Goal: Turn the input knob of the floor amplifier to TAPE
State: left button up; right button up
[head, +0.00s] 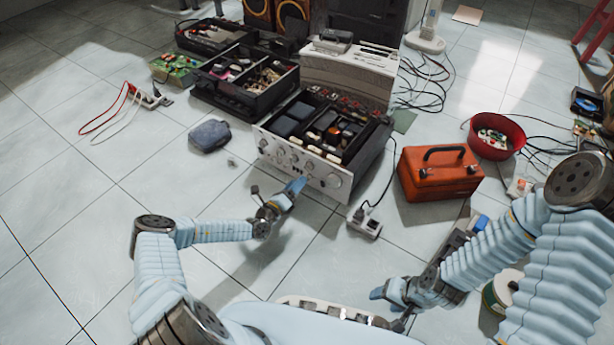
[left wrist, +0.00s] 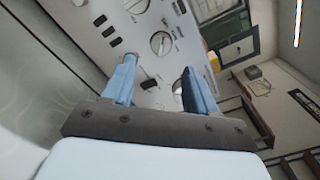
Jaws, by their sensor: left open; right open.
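The floor amplifier (head: 318,140) stands with its lid off and its silver front panel facing me. My left gripper (head: 292,187) is open at the panel's lower edge, left of that large knob. In the left wrist view, my left gripper (left wrist: 160,84) points at the silver panel (left wrist: 105,35). A round knob (left wrist: 161,43) lies just beyond the fingertips. Another knob is partly hidden by the right finger. Lettering is too small to read. My right gripper (head: 388,304) is open and low, near my body.
An orange toolbox (head: 438,180) stands right of the amplifier, and a power strip (head: 365,224) with a cable lies in front of it. A red bowl (head: 496,137) is further right. A dark grey pouch (head: 209,135) lies left. The floor at front left is clear.

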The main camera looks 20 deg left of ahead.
aim_at(308, 170)
pick_arm(q)
jog(key=shift+b+x, duration=0.75)
jog(key=shift+x, duration=2.5)
jog(key=c, duration=1)
jog(key=shift+r+m+p, duration=0.1)
jog(key=shift+m+p, duration=0.8)
jog(key=shift+p, duration=0.2)
jog(key=shift+c, duration=0.2)
jog(key=shift+a+f+m+p, duration=0.15)
jog(key=shift+m+p, duration=1.05)
jog(key=shift+m, duration=0.8)
jog(key=shift+a+f+m+p, duration=0.15)
jog(key=shift+m+p, duration=1)
jog(key=shift+m, duration=0.85)
